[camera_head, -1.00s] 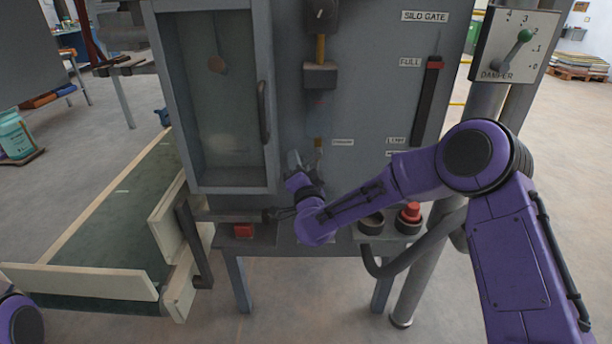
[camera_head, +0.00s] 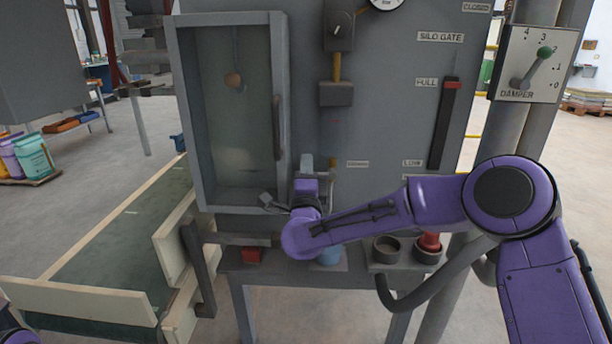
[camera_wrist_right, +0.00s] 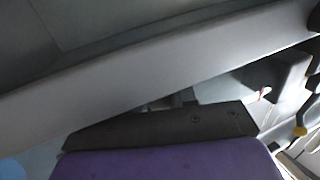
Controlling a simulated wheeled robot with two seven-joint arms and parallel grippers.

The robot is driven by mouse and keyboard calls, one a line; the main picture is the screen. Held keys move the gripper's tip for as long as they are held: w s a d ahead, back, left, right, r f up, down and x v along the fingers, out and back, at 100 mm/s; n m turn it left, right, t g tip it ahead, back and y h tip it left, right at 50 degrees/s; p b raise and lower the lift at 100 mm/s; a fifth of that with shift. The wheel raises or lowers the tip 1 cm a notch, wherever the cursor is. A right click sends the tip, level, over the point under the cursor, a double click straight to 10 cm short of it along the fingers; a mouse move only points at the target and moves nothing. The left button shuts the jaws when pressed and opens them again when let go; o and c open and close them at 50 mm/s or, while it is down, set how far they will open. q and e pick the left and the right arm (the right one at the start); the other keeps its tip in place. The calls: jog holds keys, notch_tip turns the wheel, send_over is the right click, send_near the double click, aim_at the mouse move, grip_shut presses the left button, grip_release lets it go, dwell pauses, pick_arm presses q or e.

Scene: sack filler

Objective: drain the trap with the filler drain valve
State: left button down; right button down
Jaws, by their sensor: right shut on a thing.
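The jaws themselves cannot be seen clearly. In the right wrist view my dark gripper body (camera_wrist_right: 160,128) lies beside a long pale bar. A blue cup (camera_head: 329,258) stands below, partly behind my right arm. My left gripper is not in view.
A glass-fronted door (camera_head: 280,130) with a handle is just left of my right gripper. A lever (camera_head: 200,268) and a conveyor (camera_head: 115,235) lie lower left. A red button (camera_head: 429,242) stands below my forearm. The damper plate (camera_head: 530,65) is upper right.

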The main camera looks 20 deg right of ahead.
jog(key=shift+r+m, duration=0.15)
jog(key=shift+m, duration=0.15)
jog(key=c, duration=0.9)
grip_release()
jog(key=v, duration=1)
jog(key=shift+s+b, duration=0.2)
jog(key=shift+b, duration=0.25)
